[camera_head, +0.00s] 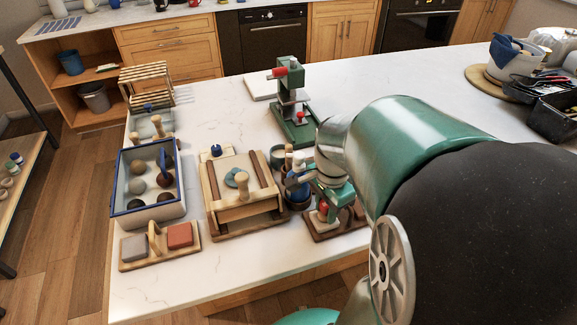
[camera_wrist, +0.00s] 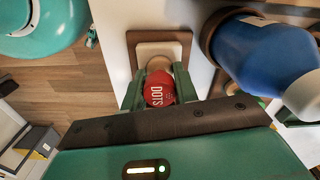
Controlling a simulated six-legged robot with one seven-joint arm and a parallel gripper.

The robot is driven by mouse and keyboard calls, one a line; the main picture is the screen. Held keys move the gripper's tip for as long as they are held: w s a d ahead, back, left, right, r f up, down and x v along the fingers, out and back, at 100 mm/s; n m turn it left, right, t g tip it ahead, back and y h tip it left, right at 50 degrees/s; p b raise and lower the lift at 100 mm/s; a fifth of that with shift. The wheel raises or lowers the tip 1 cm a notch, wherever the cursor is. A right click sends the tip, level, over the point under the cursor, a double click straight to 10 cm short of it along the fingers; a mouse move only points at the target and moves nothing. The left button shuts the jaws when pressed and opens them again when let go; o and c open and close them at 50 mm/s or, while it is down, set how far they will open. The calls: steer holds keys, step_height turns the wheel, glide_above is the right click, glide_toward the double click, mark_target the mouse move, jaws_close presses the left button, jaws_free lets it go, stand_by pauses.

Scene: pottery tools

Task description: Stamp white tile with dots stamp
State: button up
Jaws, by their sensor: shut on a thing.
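The dots stamp has a red round knob (camera_wrist: 160,90) with the word DOTS on it; it also shows in the head view (camera_head: 323,208). My gripper (camera_wrist: 159,92) is shut on this knob, with one green finger on each side. In the head view my gripper (camera_head: 324,204) is low over the counter's front part. The white tile (camera_wrist: 155,50) lies on a brown wooden board (camera_wrist: 186,42), right under the stamp. The stamp's lower end is hidden in the wrist view, and I cannot tell whether it touches the tile.
A blue bottle (camera_wrist: 262,50) stands close to the right of the board in the wrist view. In the head view a wooden press (camera_head: 250,212), a blue-rimmed box (camera_head: 150,213) and a clay-block tray (camera_head: 160,255) stand to the left. A green press (camera_head: 299,130) stands behind.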

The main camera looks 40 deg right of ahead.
steer(key=shift+r, duration=3)
steer(key=shift+w, duration=0.1)
